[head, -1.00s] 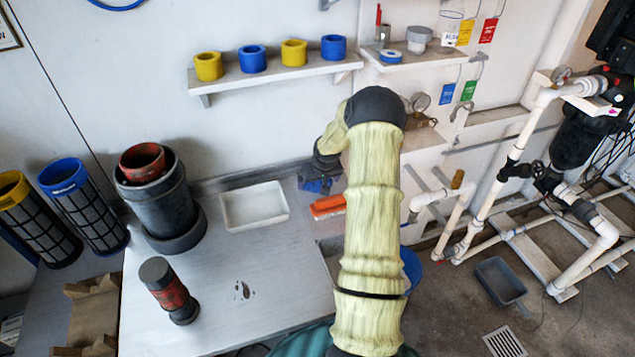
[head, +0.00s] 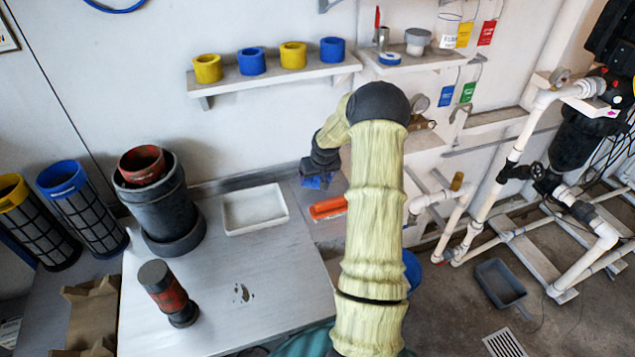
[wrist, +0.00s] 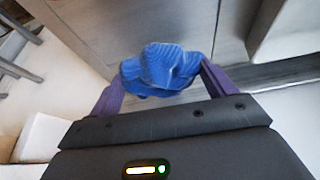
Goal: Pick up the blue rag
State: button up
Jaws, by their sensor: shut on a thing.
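The blue rag (wrist: 160,70) is bunched between the two purple fingers of my gripper (wrist: 163,84) in the wrist view. My gripper is shut on it. In the head view the rag (head: 317,182) shows as a small blue patch under my gripper (head: 318,178), near the back right of the grey bench. The rag appears to be held above the bench; the exact height is hard to tell. My arm hides part of the bench's right side.
A white tray (head: 255,209) lies left of my gripper, and an orange-red object (head: 328,207) lies just below it in the picture. A dark bucket (head: 158,203) and a red-and-black cylinder (head: 169,293) stand further left. A shelf (head: 275,76) with yellow and blue rings hangs above.

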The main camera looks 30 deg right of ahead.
notch_tip(320, 180, up, 7)
jog(key=shift+r, duration=0.1)
dwell(0.5)
jog(key=shift+o, duration=1.1)
jog(key=shift+c, duration=0.6)
